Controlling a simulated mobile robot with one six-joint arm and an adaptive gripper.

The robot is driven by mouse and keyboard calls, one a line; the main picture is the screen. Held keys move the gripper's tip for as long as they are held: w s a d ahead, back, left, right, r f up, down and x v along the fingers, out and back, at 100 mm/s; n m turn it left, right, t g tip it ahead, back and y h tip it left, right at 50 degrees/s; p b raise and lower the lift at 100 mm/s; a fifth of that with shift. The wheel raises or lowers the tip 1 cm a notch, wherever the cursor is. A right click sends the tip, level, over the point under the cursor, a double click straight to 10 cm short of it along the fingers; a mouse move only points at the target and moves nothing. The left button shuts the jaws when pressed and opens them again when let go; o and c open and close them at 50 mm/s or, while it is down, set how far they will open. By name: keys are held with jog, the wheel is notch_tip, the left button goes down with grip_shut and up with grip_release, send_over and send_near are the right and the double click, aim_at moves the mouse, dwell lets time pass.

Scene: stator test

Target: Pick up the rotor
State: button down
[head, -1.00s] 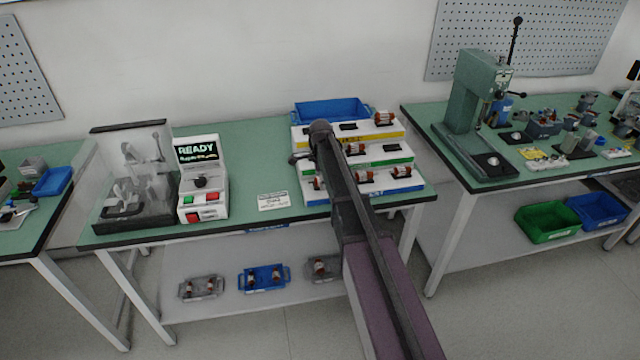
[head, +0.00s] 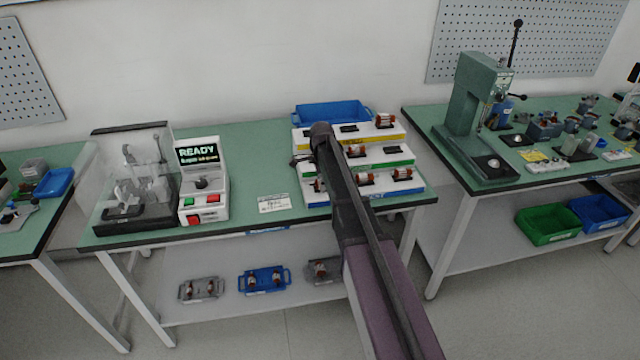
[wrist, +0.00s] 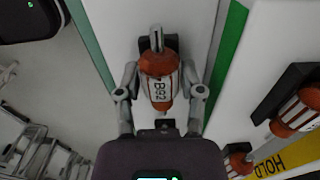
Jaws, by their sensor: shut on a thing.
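In the wrist view, a rotor (wrist: 158,77) with an orange-brown winding, a pale band marked B92 and a metal shaft sits between the fingers of my gripper (wrist: 159,88). The gripper is shut on it, one finger on each side. Black cradle parts show at both ends of the rotor; I cannot tell whether it still touches them. In the head view my own arm hides most of the gripper. The stepped white rack (head: 388,187) holds several other rotors, including one at the front right (head: 402,174) and one at the top (head: 385,120).
A blue bin (head: 330,113) stands behind the rack. Left of it are a label card (head: 274,202), a test unit reading READY (head: 203,180) and a clear-covered fixture (head: 135,175). Trays with rotors, one blue (head: 264,279), lie on the lower shelf. A green press (head: 472,115) stands right.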

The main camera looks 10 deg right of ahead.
jog(key=shift+r, duration=0.1)
notch_tip(320, 180, up, 3)
jog(key=p, duration=0.3)
jog(key=shift+r, duration=0.15)
jog(key=s+d+r+p, duration=0.1)
jog(key=s+d+p, duration=0.1)
jog(key=s, duration=1.3)
jog(key=shift+s+d+r, duration=0.25)
jog(key=shift+s+d, duration=0.1)
jog(key=shift+s, duration=0.05)
notch_tip(320, 180, up, 5)
jog(key=p, duration=0.5)
dwell(0.5)
jog(key=shift+a, duration=0.1)
